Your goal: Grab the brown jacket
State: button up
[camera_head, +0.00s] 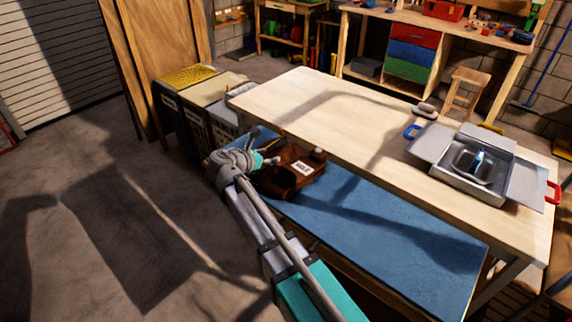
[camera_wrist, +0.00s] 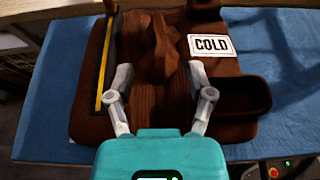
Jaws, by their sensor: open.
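The brown jacket seems to be the crumpled brown cloth (camera_wrist: 166,45) in the wrist view. It lies in the middle of a brown tray-like holder (camera_wrist: 236,128) with a white "COLD" label (camera_wrist: 211,45). Cloth and holder are nearly the same colour, so their border is hard to tell. In the head view the brown holder (camera_head: 296,180) lies on the blue surface, partly behind my arm. My gripper (camera_wrist: 161,72) is open, its two fingers apart on either side of the cloth's near part. I cannot tell whether the fingers touch it. Nothing is held.
The blue surface (camera_head: 370,220) sits below a pale wooden tabletop (camera_head: 320,115). An open metal box (camera_head: 470,178) stands on the tabletop's right. Bins (camera_head: 185,80) stand at the left. A yellow strip (camera_wrist: 104,60) lies along the holder's left side. The floor at left is clear.

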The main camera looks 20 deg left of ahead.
aim_at(280, 153)
jog(key=shift+b+x, duration=0.35)
jog(key=shift+x, duration=1.1)
jog(key=shift+b+x, duration=0.85)
jog(key=shift+x, duration=1.05)
jog(key=shift+w+d+f, duration=0.15)
jog(key=shift+w+f, duration=0.2)
jog(key=shift+w, duration=0.3)
grip_shut()
